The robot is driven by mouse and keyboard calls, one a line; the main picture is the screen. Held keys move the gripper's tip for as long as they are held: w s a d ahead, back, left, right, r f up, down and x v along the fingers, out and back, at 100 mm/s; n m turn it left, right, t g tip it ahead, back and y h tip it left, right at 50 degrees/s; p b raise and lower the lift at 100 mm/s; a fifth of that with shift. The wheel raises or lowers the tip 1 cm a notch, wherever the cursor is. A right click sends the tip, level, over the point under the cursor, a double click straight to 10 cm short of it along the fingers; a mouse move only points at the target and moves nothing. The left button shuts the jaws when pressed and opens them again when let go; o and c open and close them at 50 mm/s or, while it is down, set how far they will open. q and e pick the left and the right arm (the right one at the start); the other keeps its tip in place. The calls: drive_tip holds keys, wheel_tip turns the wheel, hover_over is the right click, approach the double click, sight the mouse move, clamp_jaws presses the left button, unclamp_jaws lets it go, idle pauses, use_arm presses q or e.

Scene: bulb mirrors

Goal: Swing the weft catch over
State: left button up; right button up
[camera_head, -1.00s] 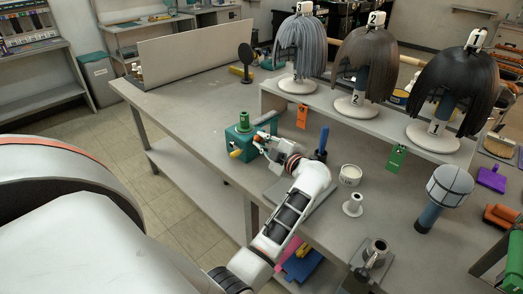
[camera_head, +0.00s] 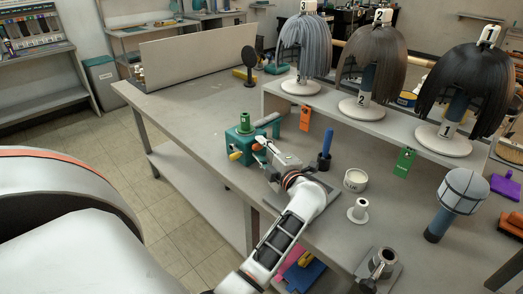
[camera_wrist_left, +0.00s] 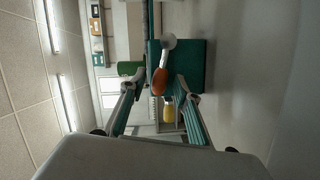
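A teal box-shaped fixture (camera_head: 240,146) stands on the table, with a green cylinder (camera_head: 245,119) on top. In the left wrist view the teal box (camera_wrist_left: 196,62) carries a short lever, pale at its far end (camera_wrist_left: 168,41) with an orange-brown knob (camera_wrist_left: 160,80); I take this for the weft catch. My left gripper (camera_head: 262,142) is close to the box's right side. In the wrist view its fingers (camera_wrist_left: 158,92) are spread apart, with the knob between or just beyond their tips; I cannot tell if they touch it. A yellow handle (camera_wrist_left: 168,110) shows lower down. My right gripper is not in view.
Three numbered wigs on white stands occupy a raised shelf (camera_head: 350,115) at the back right. A blue peg (camera_head: 325,143), a white tub (camera_head: 355,179) and a white spool (camera_head: 358,211) stand right of my left arm.

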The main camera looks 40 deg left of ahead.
use_arm(q)
drive_tip(key=shift+d, duration=0.15)
drive_tip(key=shift+s+d+p, duration=0.1)
drive_tip(key=shift+d+p, duration=0.2)
drive_tip(key=shift+d, duration=0.75)
drive_tip(key=shift+s+d+p, duration=0.15)
drive_tip(key=shift+d+p, duration=0.15)
drive_tip(key=shift+d, duration=1.5)
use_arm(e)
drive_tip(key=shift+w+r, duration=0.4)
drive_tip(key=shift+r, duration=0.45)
use_arm(q)
drive_tip(key=shift+d, duration=0.1)
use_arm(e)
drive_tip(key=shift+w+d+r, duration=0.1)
